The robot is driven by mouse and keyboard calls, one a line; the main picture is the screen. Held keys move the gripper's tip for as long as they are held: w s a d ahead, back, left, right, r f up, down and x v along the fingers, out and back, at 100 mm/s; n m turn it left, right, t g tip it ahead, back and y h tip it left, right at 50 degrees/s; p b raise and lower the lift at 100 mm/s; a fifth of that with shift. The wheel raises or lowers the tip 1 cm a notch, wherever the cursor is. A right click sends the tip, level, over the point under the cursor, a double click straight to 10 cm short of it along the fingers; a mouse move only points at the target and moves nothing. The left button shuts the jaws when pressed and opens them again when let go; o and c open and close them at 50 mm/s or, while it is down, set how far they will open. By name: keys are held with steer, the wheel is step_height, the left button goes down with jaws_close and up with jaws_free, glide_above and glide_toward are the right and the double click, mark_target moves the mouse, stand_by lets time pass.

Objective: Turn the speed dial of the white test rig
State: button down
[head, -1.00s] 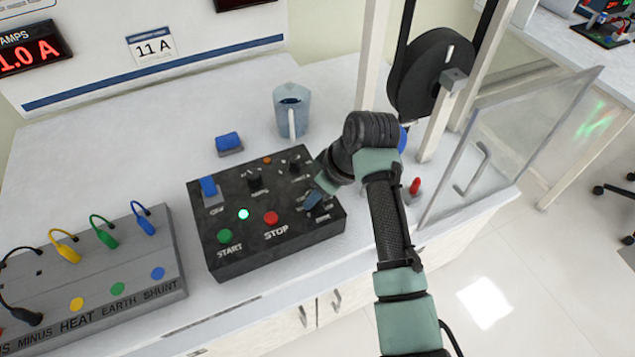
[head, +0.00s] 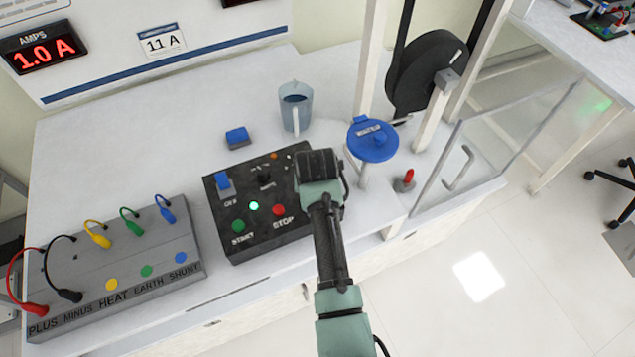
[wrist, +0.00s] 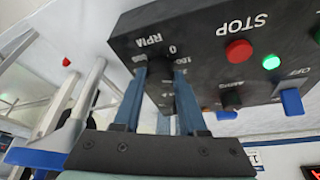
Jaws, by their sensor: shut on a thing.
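The black control box (head: 245,228) stands on the white bench, with green START and red STOP buttons. In the head view my arm's end (head: 320,170) covers its right part, hiding the dial and my fingertips. In the wrist view my gripper (wrist: 160,75) has its two blue fingers at the dark RPM dial (wrist: 162,88), one on each side, shut on it. The scale marks 0 and 100 show beside the dial. The dial's exact setting is not readable. The white-framed rig (head: 430,120) with a black wheel stands to the right.
A blue-lidded stand (head: 372,142) and a red-tipped switch (head: 405,180) stand right of my arm. A jug (head: 295,108) is behind the box, a grey terminal block (head: 130,262) with cables at left. A clear guard door (head: 490,160) stands open at right.

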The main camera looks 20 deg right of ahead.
steer(key=shift+w+a+m+g+h, duration=0.1)
steer(key=shift+m+g+h, duration=0.4)
steer(key=shift+m, duration=1.4)
steer(key=shift+p, duration=0.3)
steer(key=shift+c, duration=2.3)
jaws_free()
steer(key=shift+r, duration=0.1)
steer(key=v, duration=1.2)
steer(key=shift+s+a+r, duration=0.2)
steer(key=shift+a+r, duration=0.05)
steer(key=shift+r, duration=0.05)
